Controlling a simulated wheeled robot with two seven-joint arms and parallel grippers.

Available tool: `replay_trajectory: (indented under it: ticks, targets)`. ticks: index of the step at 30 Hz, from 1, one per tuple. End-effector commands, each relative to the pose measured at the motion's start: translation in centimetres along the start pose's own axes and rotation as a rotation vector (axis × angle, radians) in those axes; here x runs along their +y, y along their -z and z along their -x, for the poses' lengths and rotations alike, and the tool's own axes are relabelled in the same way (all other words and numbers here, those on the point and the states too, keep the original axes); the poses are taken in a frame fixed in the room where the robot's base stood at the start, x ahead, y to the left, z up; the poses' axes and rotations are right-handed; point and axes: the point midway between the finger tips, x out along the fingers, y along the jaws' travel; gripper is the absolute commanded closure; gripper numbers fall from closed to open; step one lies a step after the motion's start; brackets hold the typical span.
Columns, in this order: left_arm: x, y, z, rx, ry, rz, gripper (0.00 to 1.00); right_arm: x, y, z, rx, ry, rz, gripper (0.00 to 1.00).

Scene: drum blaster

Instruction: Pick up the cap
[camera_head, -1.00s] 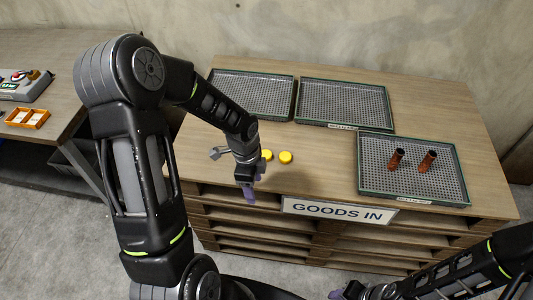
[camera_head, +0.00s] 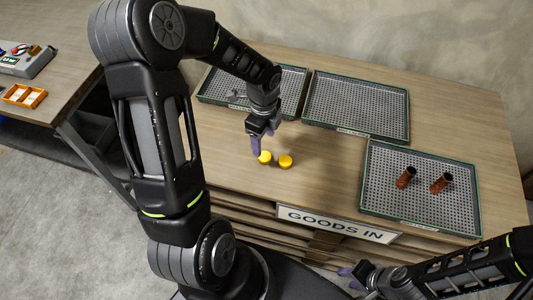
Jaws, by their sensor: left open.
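Two yellow caps lie on the wooden table. The left cap (camera_head: 265,157) is right beside the fingertips of my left gripper (camera_head: 257,145). The right cap (camera_head: 286,161) lies a little to the right, apart from the gripper. My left gripper points down with purple fingers and is open, close to the left cap. I cannot tell whether it touches that cap. My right gripper (camera_head: 350,277) is low at the bottom right, in front of the table and away from the caps. Its jaws are too small to read.
A third tray (camera_head: 420,219) on the right holds two brown cylinders (camera_head: 405,177) (camera_head: 441,183). A "GOODS IN" sign (camera_head: 337,224) is on the front edge. An orange tray (camera_head: 24,96) sits on the left table.

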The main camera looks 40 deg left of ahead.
Motion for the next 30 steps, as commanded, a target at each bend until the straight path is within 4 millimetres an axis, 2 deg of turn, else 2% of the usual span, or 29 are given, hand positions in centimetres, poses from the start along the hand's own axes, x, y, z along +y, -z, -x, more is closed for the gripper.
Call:
replay_trajectory:
  ticks: [9,20,23,30]
  targets:
    - [0.0,0.0,-2.4,0.000,-0.002,-0.001,0.37,-0.1,0.0,0.2,0.000,-0.001,0.000,0.64]
    - [0.0,0.0,-2.8,0.000,-0.001,0.000,0.37,-0.1,0.0,0.3,0.000,-0.001,-0.001,0.64]
    - [0.1,0.0,-3.7,0.001,-0.003,0.000,0.37,-0.2,0.0,0.6,-0.001,-0.002,-0.001,0.64]
    - [0.1,0.0,-7.1,0.000,-0.003,-0.001,0.37,-0.3,-0.1,1.2,-0.003,-0.004,-0.003,0.64]
